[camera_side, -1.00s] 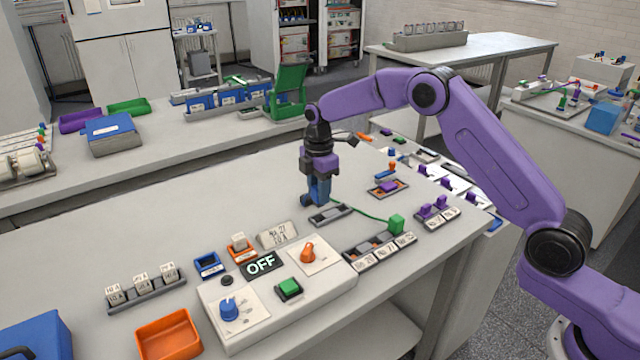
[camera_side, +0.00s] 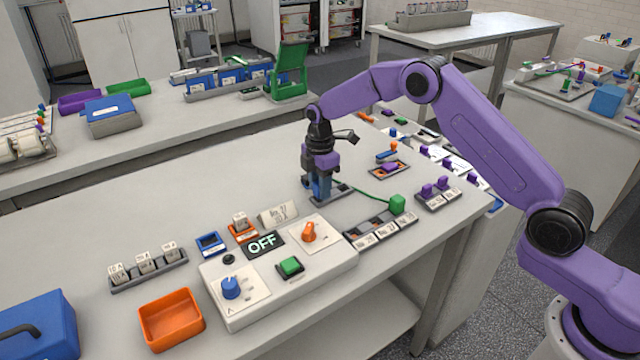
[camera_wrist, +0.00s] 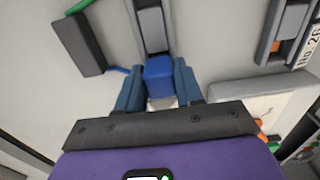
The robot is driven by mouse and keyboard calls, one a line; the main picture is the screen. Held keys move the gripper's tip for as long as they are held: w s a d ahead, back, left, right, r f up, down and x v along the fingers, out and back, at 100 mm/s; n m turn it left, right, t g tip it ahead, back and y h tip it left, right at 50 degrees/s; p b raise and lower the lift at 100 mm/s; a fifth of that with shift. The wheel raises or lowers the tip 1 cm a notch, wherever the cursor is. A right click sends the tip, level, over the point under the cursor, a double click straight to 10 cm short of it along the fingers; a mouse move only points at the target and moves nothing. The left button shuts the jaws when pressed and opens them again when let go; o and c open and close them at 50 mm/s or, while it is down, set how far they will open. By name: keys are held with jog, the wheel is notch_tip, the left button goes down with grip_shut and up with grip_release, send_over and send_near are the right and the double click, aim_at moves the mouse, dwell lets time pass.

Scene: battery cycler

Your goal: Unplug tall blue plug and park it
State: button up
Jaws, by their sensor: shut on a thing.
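The blue plug (camera_wrist: 159,78) is between my gripper's two blue fingers in the wrist view. My gripper (camera_wrist: 158,88) is shut on it. In the side view my gripper (camera_side: 318,192) points down, low over the left end of a flat grey holder (camera_side: 341,193). The fingers hide most of the plug there, and I cannot tell whether its lower end touches the holder. In the wrist view a long grey holder (camera_wrist: 151,28) with a paler middle strip runs up from just beyond the plug.
A labelled grey rack (camera_side: 380,231) and the white control box (camera_side: 330,262), reading OFF, are in front. A holder with a purple piece (camera_side: 390,167) is behind right. The table left of my gripper is clear.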

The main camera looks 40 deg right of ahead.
jog(key=shift+f, duration=0.25)
dwell(0.3)
jog(key=o, duration=1.1)
jog(key=shift+o, duration=0.2)
notch_tip(320, 180, up, 17)
jog(key=s+a+r+m, duration=0.25)
jog(key=s+a, duration=0.25)
jog(key=s, duration=0.6)
jog(key=s+d+f+m, duration=0.1)
jog(key=s+d, duration=0.2)
jog(key=s, duration=0.8)
jog(key=s+d+f+m, duration=0.1)
jog(key=s+d+f, duration=0.1)
jog(key=s, duration=0.9)
jog(key=s+d+f+m, duration=0.1)
jog(key=s+d, duration=0.4)
jog(key=s, duration=0.7)
jog(key=shift+f, duration=0.7)
